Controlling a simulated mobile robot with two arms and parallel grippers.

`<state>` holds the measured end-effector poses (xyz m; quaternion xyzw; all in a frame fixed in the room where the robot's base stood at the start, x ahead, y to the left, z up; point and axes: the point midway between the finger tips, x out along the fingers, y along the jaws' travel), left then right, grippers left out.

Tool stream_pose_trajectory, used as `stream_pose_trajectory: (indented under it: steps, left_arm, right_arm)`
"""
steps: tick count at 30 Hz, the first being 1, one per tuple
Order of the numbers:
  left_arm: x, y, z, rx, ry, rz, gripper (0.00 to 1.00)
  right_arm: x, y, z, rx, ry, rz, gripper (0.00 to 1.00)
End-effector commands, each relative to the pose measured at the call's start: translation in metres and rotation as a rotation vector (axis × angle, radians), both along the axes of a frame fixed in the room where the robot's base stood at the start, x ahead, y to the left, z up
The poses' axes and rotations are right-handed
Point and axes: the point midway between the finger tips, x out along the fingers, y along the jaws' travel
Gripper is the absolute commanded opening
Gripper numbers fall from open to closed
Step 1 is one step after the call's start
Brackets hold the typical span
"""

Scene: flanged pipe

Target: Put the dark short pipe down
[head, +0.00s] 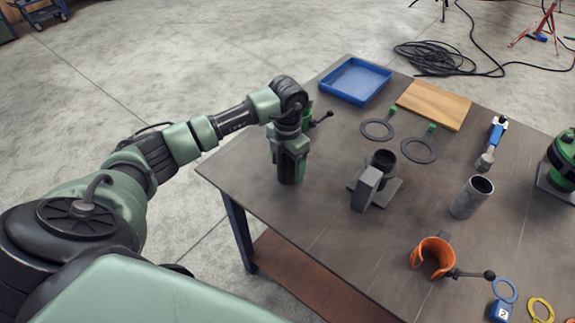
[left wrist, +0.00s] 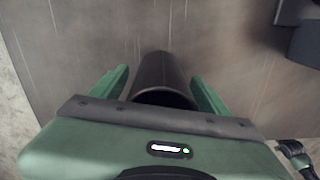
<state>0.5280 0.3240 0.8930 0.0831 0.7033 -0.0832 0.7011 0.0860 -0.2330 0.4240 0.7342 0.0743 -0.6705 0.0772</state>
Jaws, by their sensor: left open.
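The dark short pipe (left wrist: 163,72) stands between the two green fingers of my left gripper (left wrist: 162,92) in the left wrist view, its open end facing the camera. Gaps show between the pipe and both fingers. In the head view my left gripper (head: 290,172) points down at the table's near left part. The pipe's dark lower part shows between its fingers there, at the tabletop. Whether its base rests fully flat is hard to tell. My left gripper is open. My right gripper is not in view.
A grey block fixture (head: 367,188) with a dark round socket stands right of my left gripper. The table's left edge is close.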

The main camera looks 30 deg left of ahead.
Motion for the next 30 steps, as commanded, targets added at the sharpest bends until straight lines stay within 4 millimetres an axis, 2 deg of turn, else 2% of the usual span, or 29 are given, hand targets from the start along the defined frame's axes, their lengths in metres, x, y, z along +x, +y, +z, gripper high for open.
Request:
stream_pose_trajectory:
  steps: [5, 12, 16, 21, 30]
  left_arm:
    - [0.002, 0.001, 0.028, 0.001, -0.008, -0.001, 0.76]
    - [0.002, 0.0, 0.081, 0.0, -0.008, 0.0, 0.76]
    - [0.002, 0.0, 0.102, 0.001, -0.006, -0.001, 0.76]
    - [0.001, 0.0, 0.116, -0.001, -0.004, 0.0, 0.76]
    - [0.001, 0.0, 0.118, 0.0, -0.002, 0.0, 0.76]
  right_arm:
    - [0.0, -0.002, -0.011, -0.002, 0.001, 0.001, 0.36]
    - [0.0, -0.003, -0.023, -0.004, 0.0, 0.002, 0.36]
    - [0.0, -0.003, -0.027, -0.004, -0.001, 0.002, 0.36]
    - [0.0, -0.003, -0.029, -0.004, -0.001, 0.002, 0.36]
    - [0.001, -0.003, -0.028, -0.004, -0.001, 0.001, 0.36]
